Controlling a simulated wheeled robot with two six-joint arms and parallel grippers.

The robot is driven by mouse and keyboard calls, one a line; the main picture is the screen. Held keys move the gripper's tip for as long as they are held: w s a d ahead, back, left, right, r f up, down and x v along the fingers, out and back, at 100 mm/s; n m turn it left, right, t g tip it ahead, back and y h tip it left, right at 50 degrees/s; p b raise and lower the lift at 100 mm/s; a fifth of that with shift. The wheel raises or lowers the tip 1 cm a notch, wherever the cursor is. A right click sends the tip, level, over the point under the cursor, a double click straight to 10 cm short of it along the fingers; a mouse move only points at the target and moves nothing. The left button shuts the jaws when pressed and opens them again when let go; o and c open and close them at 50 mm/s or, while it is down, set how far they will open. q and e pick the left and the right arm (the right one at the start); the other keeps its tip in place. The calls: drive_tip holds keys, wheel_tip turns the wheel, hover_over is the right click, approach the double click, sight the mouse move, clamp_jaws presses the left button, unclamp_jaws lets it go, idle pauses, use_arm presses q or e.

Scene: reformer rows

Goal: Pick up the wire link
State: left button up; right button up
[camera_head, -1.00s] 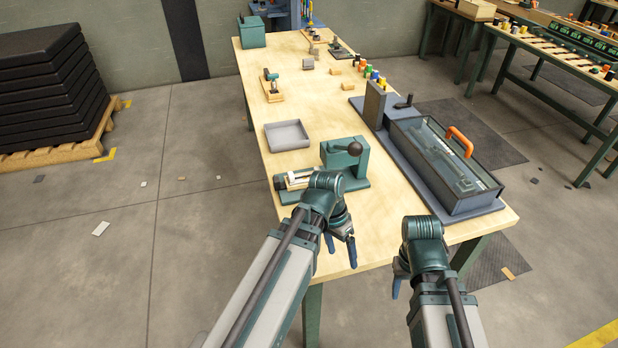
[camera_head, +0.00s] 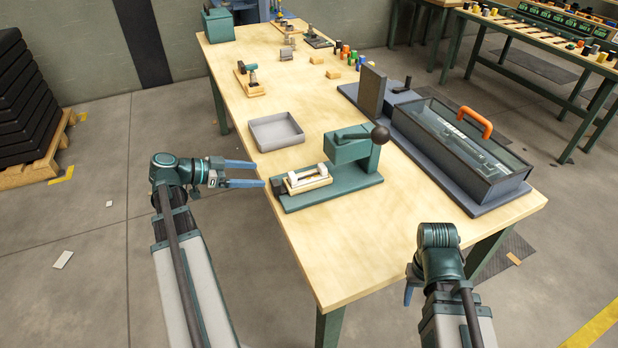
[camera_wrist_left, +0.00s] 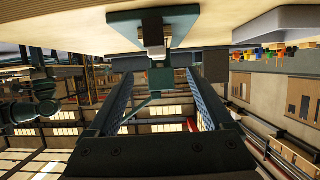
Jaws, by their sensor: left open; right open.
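A green bench press (camera_head: 345,150) with a dark ball-ended lever stands on the workbench. A small wooden holder (camera_head: 309,183) with a pale piece on it sits at the left of its base. A thin bar lies along that holder; I cannot tell surely whether it is the wire link. My left gripper (camera_head: 259,175) is open and empty, just left of the press base at the bench's left edge, fingers pointing right. In the left wrist view its fingers (camera_wrist_left: 158,80) are spread, with the press base (camera_wrist_left: 150,20) above. My right gripper (camera_head: 409,290) hangs off the bench's front edge, its fingers mostly hidden.
A grey tray (camera_head: 277,131) lies behind the press. A long glass-topped case (camera_head: 460,150) with an orange handle stands to the right. Small blocks and coloured pegs (camera_head: 345,53) are further back. The bench top (camera_head: 350,250) in front of the press is clear.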

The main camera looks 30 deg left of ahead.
sight(289, 177)
use_arm(q)
drive_tip(key=b+x, duration=0.3)
drive_tip(key=x, duration=0.4)
drive_tip(key=shift+w+d+f, duration=0.15)
drive_tip(key=shift+w+f, duration=0.05)
drive_tip(key=shift+w, duration=0.05)
drive_tip(key=shift+w+d, duration=0.25)
drive_tip(key=shift+w, duration=0.05)
drive_tip(key=b+x, duration=0.1)
drive_tip(key=x, duration=0.1)
drive_tip(key=b+x, duration=0.1)
drive_tip(key=x, duration=0.2)
drive_tip(key=shift+s+d+f, duration=0.15)
drive_tip(key=shift+d, duration=0.2)
clamp_jaws()
